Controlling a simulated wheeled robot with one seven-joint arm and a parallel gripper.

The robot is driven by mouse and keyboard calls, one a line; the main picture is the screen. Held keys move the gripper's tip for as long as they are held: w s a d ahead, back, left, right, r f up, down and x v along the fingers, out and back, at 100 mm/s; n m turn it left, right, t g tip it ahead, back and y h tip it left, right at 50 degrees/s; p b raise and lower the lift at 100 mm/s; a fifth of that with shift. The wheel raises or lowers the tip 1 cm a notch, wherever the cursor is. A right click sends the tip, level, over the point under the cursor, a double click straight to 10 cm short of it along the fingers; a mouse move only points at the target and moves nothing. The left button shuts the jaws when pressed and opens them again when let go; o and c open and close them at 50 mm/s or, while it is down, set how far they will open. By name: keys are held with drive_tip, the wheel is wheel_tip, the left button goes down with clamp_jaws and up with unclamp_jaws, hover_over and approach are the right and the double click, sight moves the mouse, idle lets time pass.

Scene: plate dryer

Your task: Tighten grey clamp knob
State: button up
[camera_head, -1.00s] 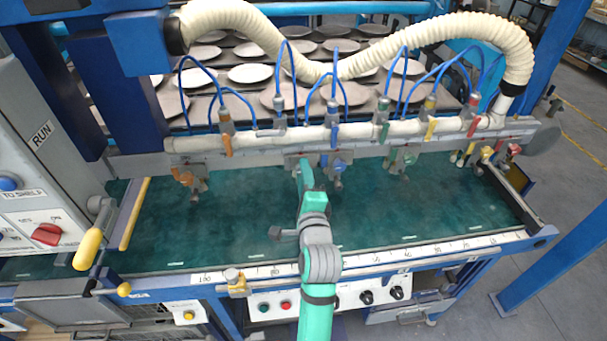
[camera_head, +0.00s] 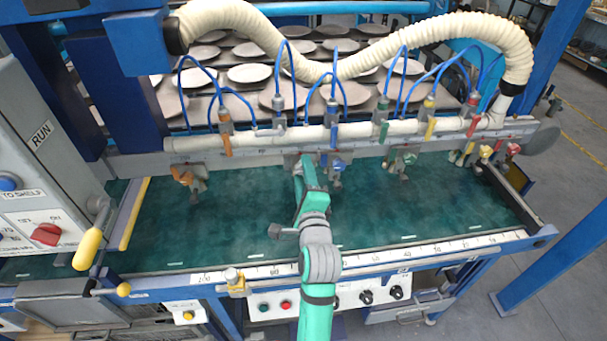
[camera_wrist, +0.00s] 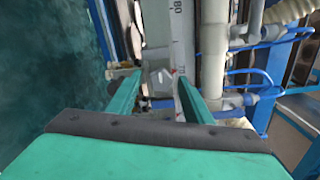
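The grey clamp (camera_head: 291,161) hangs on the long rail, left of the blue clamp, and is largely hidden behind my arm in the head view. In the wrist view its light grey knob (camera_wrist: 163,77) lies between my two green fingertips. My gripper (camera_wrist: 160,77) is open, with one finger on each side of the knob. Small gaps seem to show beside the knob; contact cannot be made out. In the head view my gripper (camera_head: 304,164) reaches up to the rail, with its fingertips hard to see.
The blue clamp (camera_head: 337,167) is close on the right; the orange clamp (camera_head: 187,178) is farther left. Green (camera_head: 403,160), yellow (camera_head: 485,153) and red (camera_head: 513,150) clamps stand to the right. A white pipe (camera_head: 360,131) with blue hoses runs above. The green bed (camera_head: 235,220) is clear.

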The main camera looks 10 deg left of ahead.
drive_tip(key=v, duration=1.1)
drive_tip(key=shift+w, duration=0.1)
idle(0.4)
drive_tip(key=s+d+f+n+g+h, duration=0.1)
drive_tip(key=s+d+f+n+h, duration=0.1)
drive_tip(key=s+f+n, duration=0.4)
drive_tip(key=s+d+f+n+h, duration=0.1)
drive_tip(key=s+d+f+h, duration=0.1)
drive_tip(key=s+f, duration=0.7)
drive_tip(key=s+f+n, duration=0.1)
drive_tip(key=s+n, duration=0.4)
drive_tip(key=s, duration=0.5)
drive_tip(key=s+f+n+g, duration=0.1)
drive_tip(key=s+f+n, duration=0.1)
drive_tip(key=s+n, duration=0.4)
drive_tip(key=s, duration=0.5)
drive_tip(key=shift+f, duration=0.35)
drive_tip(key=shift+a, duration=0.1)
